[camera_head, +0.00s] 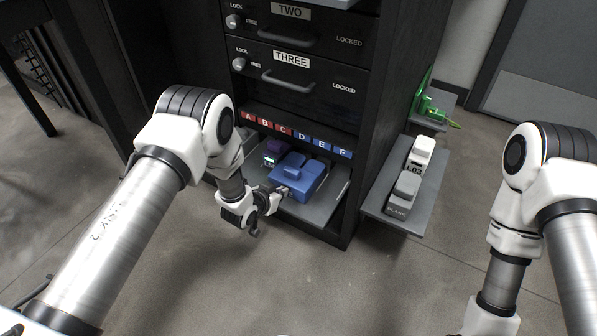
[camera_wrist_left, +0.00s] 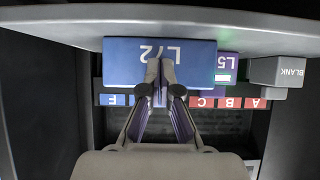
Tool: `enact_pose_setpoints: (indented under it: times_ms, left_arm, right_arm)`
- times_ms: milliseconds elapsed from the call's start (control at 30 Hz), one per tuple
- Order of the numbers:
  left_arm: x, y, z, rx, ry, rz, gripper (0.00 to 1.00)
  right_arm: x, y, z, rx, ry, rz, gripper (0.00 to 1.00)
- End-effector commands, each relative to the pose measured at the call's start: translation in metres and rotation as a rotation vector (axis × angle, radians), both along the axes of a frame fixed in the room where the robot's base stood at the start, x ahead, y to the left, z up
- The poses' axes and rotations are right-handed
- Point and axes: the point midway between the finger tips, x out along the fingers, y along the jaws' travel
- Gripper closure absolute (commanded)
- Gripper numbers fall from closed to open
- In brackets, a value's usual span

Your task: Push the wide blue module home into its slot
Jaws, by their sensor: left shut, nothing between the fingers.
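The wide blue module (camera_head: 299,178) stands on the grey shelf of the open bay, under the blue D, E and F labels. In the left wrist view the blue module (camera_wrist_left: 125,62) shows its front face with an upside-down label, partly hidden by the fingers. My left gripper (camera_head: 284,190) is shut and empty, its fingertips at the front of this module. In the left wrist view the gripper (camera_wrist_left: 160,66) has its fingertips together over the face; I cannot tell if they touch it. How deep the module sits is unclear. My right gripper is out of view.
A purple module (camera_head: 275,150) stands beside the blue one, and a grey BLANK module (camera_wrist_left: 282,72) is beyond it. Drawers TWO and THREE are above. A side shelf (camera_head: 378,205) holds a white module (camera_head: 421,152) and a grey module (camera_head: 404,190). The cabinet's side wall borders the bay.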

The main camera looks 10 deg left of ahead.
Motion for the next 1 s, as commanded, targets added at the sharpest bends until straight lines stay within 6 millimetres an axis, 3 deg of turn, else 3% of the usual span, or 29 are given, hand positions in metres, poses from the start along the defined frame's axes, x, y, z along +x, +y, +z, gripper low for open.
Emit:
enact_pose_setpoints:
  times_ms: [1000]
  left_arm:
    - [0.058,-0.021,-0.001,0.0,-0.002,-0.001,1.0]
  right_arm:
    - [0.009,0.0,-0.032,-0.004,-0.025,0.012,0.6]
